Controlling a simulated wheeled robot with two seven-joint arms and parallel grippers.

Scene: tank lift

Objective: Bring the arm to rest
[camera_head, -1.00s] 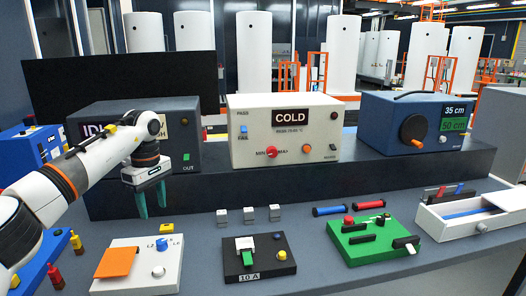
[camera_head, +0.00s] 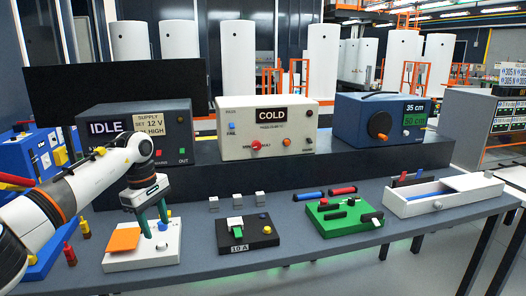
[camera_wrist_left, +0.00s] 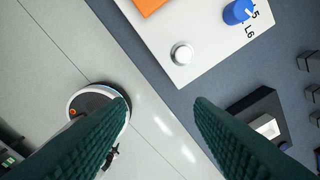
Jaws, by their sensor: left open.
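My left gripper (camera_head: 153,222) hangs jaws-down on the white-and-black left arm, with green fingers apart. In the head view it overlaps the white board (camera_head: 117,262), which carries an orange flap (camera_head: 124,239), a blue knob and a silver button. In the left wrist view the open fingers (camera_wrist_left: 160,108) have nothing between them. There the white board (camera_wrist_left: 215,35) lies beyond the fingertips, with its silver button (camera_wrist_left: 181,53) and blue knob (camera_wrist_left: 238,11) clear of them. My right gripper is not in view.
Behind stand a grey IDLE supply box (camera_head: 180,148), a white COLD box (camera_head: 232,145) and a blue box reading 35 cm (camera_head: 351,122). A black board (camera_head: 268,237), green board (camera_head: 352,228) and white tray (camera_head: 413,206) lie to the right. The table's front edge is clear.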

